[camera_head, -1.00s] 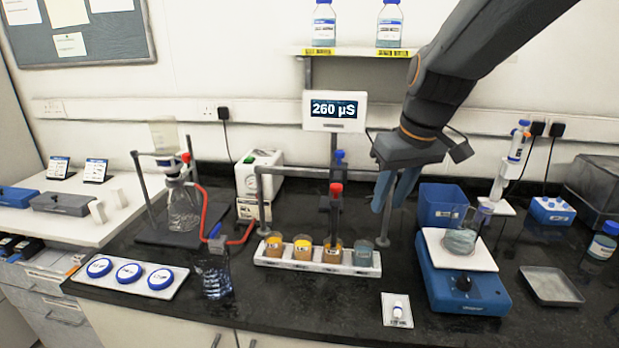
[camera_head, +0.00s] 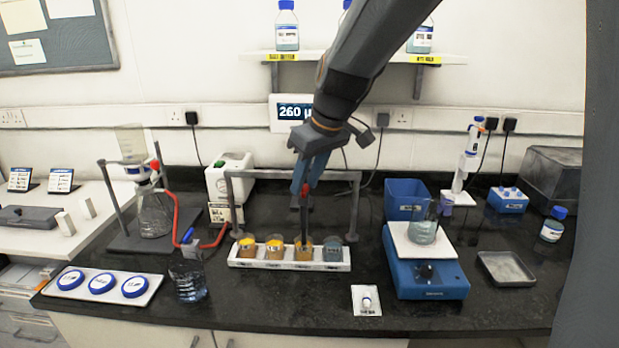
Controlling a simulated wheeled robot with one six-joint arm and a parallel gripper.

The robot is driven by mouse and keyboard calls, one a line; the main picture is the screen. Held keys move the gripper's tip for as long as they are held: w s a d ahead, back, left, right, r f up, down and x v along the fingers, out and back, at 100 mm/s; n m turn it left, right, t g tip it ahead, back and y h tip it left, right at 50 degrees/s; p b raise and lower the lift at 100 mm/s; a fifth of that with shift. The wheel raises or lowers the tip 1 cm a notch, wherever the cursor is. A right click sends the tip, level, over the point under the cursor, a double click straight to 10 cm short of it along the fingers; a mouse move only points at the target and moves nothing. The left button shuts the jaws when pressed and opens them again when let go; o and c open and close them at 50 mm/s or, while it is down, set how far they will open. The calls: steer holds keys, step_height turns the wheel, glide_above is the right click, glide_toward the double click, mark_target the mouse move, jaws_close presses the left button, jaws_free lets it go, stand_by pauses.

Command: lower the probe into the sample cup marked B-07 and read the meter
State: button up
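My gripper (camera_head: 305,188) points down over the cup rack, its two blue fingers on either side of the probe's red top. Whether they press on it is too small to tell. The dark probe (camera_head: 304,222) stands upright under the rail, its lower end at the third cup from the left; whether its tip is inside is unclear. The sample cups are two orange ones (camera_head: 247,247) (camera_head: 274,249), a third orange one (camera_head: 303,252) and a grey-blue one (camera_head: 332,252). Their labels are too small to read.
The white cup rack (camera_head: 258,263) stands under a grey rail frame (camera_head: 355,205). A water bottle (camera_head: 189,272) and red tubing (camera_head: 174,215) are to the left. A blue balance (camera_head: 428,274) with a beaker (camera_head: 423,229) is to the right.

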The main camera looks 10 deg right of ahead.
jaws_close()
step_height(320, 180, up, 6)
steer(key=p, duration=0.3)
steer(key=shift+f, duration=0.1)
steer(key=shift+w+r, duration=0.1)
steer(key=shift+r, duration=0.15)
jaws_free()
steer(key=shift+r, duration=0.1)
